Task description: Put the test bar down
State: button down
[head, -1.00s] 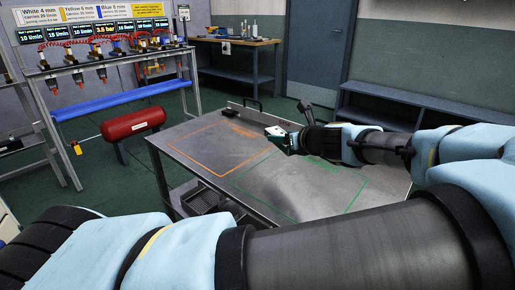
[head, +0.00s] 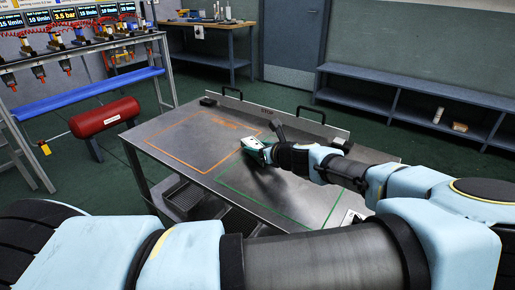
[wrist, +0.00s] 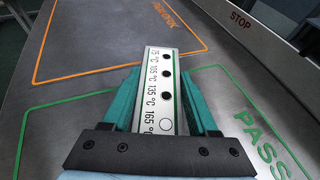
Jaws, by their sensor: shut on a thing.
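My gripper (head: 258,148) is shut on the test bar, a pale flat strip (wrist: 160,85) with printed temperatures and a row of dots, three black and one light. The teal fingers grip its sides, and its far end sticks out past the fingertips. The gripper is over the metal table (head: 150,148), near the gap between the orange outline (head: 172,158) and the green outline (head: 248,199). The green zone carries the word PASS (wrist: 262,135) in the wrist view. Whether the bar touches the table cannot be told.
A raised back rail marked STOP (wrist: 241,20) runs along the table, with black handles (head: 306,112) behind. A small white item (head: 352,217) shows near the table's right end. A red tank (head: 104,117) stands left. Both outlined zones look mostly clear.

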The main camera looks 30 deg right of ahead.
jog(key=shift+f, duration=0.25)
jog(key=shift+f, duration=0.15)
jog(key=shift+c, duration=0.9)
grip_release()
jog(key=v, duration=0.5)
jog(key=shift+s+r, duration=0.2)
jog(key=shift+r, duration=0.25)
jog(key=p+v, duration=0.1)
jog(key=p, duration=0.2)
jog(key=shift+s+r, duration=0.2)
jog(key=shift+s, duration=0.15)
jog(key=shift+s+r+p, duration=0.1)
jog(key=shift+s+p, duration=0.4)
jog(key=shift+s, duration=0.25)
jog(key=shift+v, duration=1.6)
